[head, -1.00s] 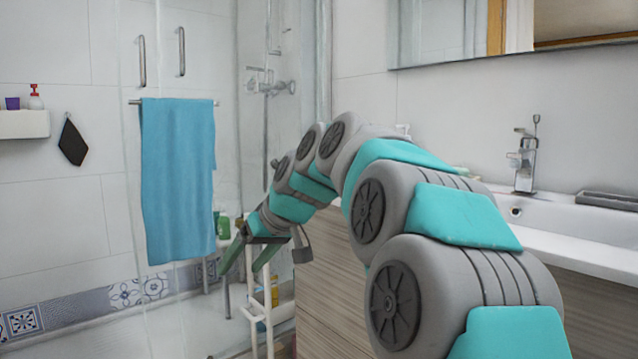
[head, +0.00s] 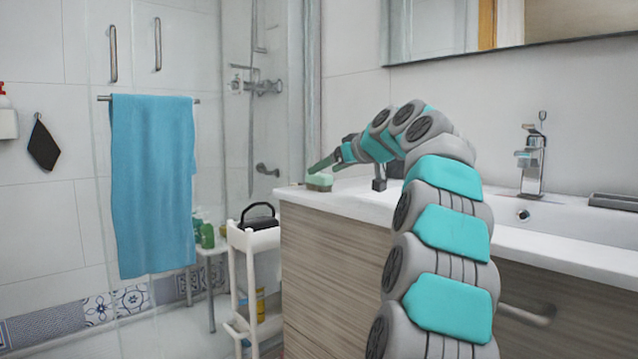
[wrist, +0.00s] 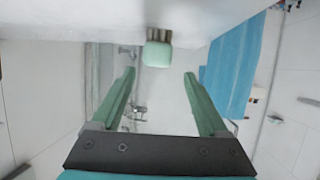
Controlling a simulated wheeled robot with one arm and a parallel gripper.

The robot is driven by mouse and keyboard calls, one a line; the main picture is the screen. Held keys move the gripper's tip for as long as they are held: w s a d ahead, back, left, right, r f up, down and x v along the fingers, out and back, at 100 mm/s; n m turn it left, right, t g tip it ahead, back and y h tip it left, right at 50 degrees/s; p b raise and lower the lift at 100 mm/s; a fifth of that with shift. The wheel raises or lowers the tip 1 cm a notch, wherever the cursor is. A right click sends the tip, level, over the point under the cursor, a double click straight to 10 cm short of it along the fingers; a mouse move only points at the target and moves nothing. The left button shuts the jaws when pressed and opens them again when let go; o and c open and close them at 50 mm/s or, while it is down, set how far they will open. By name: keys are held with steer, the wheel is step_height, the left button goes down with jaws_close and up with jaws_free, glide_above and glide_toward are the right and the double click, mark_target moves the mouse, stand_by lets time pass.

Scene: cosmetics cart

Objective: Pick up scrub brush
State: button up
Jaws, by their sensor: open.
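The scrub brush (head: 319,183) has a pale green block and stands on the front left corner of the white sink counter (head: 350,200). In the wrist view, which looks upside down, the brush (wrist: 157,54) shows its dark bristles against the counter. My gripper (head: 322,164) is at the counter corner, close to the brush in the head view. In the wrist view its green fingers (wrist: 159,74) are spread and empty. The brush appears centred between them, just beyond the tips. The exact gap is hard to tell.
A white cart (head: 242,240) with a black handled item (head: 258,217) stands left of the wooden cabinet (head: 340,270). A blue towel (head: 152,185) hangs further left. The faucet (head: 532,160) rises at the right.

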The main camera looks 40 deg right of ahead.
mark_target(321, 174)
steer(key=x, duration=0.5)
steer(key=shift+d+f, duration=0.2)
steer(key=shift+d, duration=0.05)
jaws_close()
stand_by(0.4)
